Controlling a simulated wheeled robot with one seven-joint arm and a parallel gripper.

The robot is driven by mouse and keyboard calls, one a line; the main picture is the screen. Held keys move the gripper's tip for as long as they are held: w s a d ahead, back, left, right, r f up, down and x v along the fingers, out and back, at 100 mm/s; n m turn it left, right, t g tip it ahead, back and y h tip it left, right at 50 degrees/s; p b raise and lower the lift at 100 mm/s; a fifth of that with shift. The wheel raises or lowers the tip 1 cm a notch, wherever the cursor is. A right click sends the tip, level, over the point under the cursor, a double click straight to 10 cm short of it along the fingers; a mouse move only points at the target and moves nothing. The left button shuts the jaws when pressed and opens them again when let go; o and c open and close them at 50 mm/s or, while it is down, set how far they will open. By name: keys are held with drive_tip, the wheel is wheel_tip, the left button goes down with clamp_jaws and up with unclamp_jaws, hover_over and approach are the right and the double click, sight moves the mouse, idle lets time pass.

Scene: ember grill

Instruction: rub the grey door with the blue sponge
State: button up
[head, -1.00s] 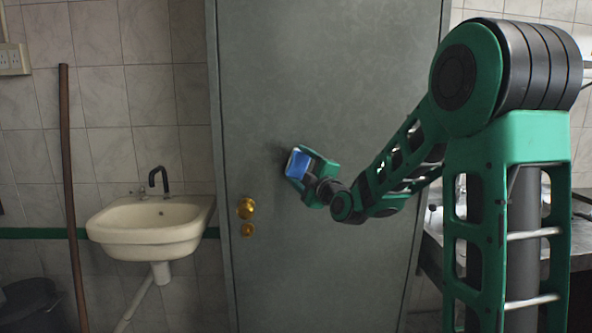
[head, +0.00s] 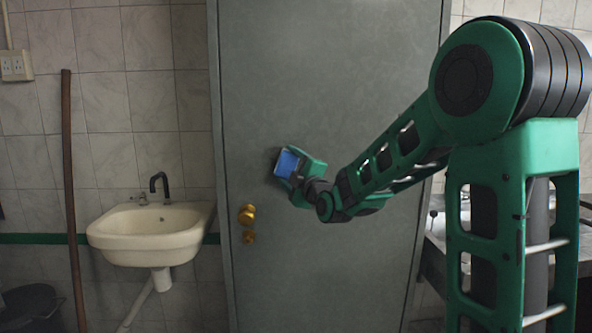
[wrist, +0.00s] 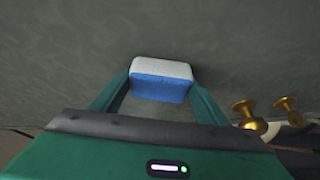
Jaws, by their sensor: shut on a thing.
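The grey door (head: 330,90) stands upright in the middle of the head view and fills the background of the wrist view (wrist: 70,50). My gripper (head: 290,170) is shut on the blue sponge (head: 287,163), in front of the door and above the brass knob. In the wrist view, the sponge (wrist: 160,88) sits between the two green fingers of my gripper (wrist: 160,95). It has a blue side and a white side, and the white side is toward the door. It looks close to or against the door; I cannot tell whether it touches.
Brass knobs (head: 247,214) are on the door's left edge, below my gripper. A white sink (head: 150,232) hangs on the tiled wall to the left. A counter (head: 436,255) stands right of the door.

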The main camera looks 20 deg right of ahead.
sight(262, 155)
drive_tip(key=shift+w+a, duration=0.4)
drive_tip(key=shift+a, duration=0.8)
drive_tip(key=shift+w+a, duration=0.45)
drive_tip(key=shift+a, duration=0.8)
drive_tip(key=shift+w+a, duration=0.4)
drive_tip(key=shift+a, duration=0.8)
drive_tip(key=shift+r, duration=0.15)
drive_tip(key=shift+w+r, duration=0.1)
drive_tip(key=shift+r, duration=0.7)
drive_tip(key=shift+d+r, duration=0.1)
drive_tip(key=shift+d, duration=0.5)
drive_tip(key=shift+s+d, duration=0.45)
drive_tip(key=shift+d, duration=0.55)
drive_tip(key=shift+s+d, duration=0.45)
drive_tip(key=shift+d, duration=0.55)
drive_tip(key=shift+s+d, duration=0.45)
drive_tip(key=shift+d, duration=0.55)
drive_tip(key=shift+s+d, duration=0.25)
drive_tip(key=shift+d, duration=0.65)
drive_tip(key=shift+s+d, duration=0.2)
drive_tip(key=shift+d, duration=0.7)
